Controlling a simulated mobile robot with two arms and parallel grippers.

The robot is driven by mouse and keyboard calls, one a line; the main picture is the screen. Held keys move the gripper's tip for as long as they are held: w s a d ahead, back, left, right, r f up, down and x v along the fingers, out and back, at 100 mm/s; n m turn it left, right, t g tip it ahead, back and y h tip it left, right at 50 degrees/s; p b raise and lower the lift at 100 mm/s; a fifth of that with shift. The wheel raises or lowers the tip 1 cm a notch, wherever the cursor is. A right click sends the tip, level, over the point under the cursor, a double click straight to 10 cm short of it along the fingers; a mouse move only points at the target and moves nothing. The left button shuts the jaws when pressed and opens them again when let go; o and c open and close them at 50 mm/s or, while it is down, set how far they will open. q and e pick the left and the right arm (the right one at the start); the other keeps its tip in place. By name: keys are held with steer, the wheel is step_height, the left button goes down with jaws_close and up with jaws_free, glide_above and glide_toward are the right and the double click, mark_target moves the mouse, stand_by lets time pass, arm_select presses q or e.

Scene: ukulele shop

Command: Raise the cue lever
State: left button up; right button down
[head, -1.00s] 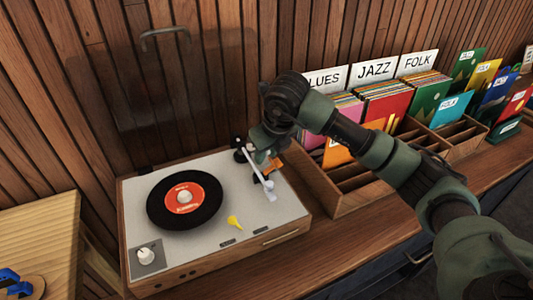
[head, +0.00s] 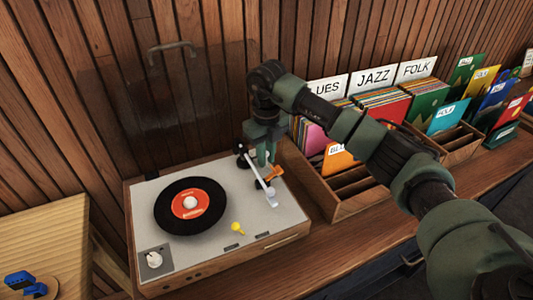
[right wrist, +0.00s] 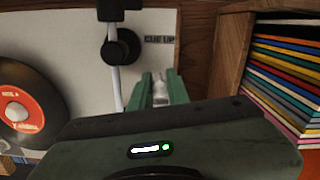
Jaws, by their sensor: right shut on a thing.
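The record player (head: 219,244) stands on the wooden counter with a black record (head: 174,218) on its platter. The white tonearm (head: 257,176) runs along the right side of the deck, off the record. My right gripper (head: 264,158) points down at the deck's back right, beside the tonearm. In the right wrist view its green fingers (right wrist: 160,91) are shut on a small pale piece (right wrist: 160,88), which appears to be the cue lever, below the "CUE UP" label (right wrist: 158,39). The fingers partly hide it. My left gripper is not in view.
A small orange part (head: 275,173) is beside the tonearm. A record crate (head: 343,207) stands close on the right. A raised clear cover with a handle (head: 172,46) is behind.

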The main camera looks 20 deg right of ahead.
steer(key=c, duration=1.5)
jaws_free()
steer(key=shift+c, duration=0.2)
